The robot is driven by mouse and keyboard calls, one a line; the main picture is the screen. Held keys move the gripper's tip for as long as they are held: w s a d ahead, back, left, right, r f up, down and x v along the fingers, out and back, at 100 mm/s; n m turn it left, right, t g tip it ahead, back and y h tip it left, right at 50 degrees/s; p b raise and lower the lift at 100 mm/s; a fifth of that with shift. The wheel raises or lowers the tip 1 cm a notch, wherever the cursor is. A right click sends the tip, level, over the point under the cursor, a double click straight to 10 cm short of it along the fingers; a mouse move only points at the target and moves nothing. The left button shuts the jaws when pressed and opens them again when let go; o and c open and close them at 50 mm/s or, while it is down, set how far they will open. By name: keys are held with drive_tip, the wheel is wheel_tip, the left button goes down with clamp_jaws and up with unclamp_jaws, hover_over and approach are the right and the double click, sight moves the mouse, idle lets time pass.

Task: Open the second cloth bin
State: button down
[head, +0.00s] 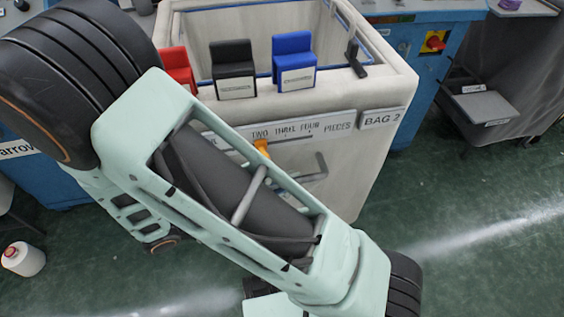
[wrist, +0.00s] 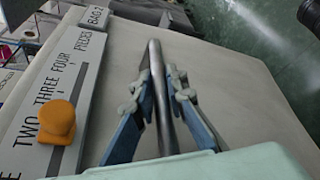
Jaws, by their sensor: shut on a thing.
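The second cloth bin (head: 345,185) is a pale, box-shaped bin, open at the top, with a "BAG 2" label at its upper right corner. A grey bar handle (head: 321,168) on its front shows partly past my arm in the head view. In the wrist view the handle (wrist: 157,90) runs lengthwise between the fingers of my gripper (wrist: 161,86), which is shut on it. The bin's pale front (wrist: 225,85) lies behind the fingers. In the head view my arm covers much of the bin's front, and my gripper cannot be made out.
An orange pointer (head: 262,147) sits on the bin's "TWO THREE FOUR PIECES" scale; it also shows in the wrist view (wrist: 57,120). Red (head: 177,68), black (head: 233,70) and blue (head: 294,60) clips sit on the rim.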

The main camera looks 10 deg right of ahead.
drive_tip(key=shift+s, duration=1.1)
drive_tip(key=c, duration=1.9)
unclamp_jaws()
drive_tip(key=shift+c, duration=0.2)
drive_tip(key=v, duration=1.2)
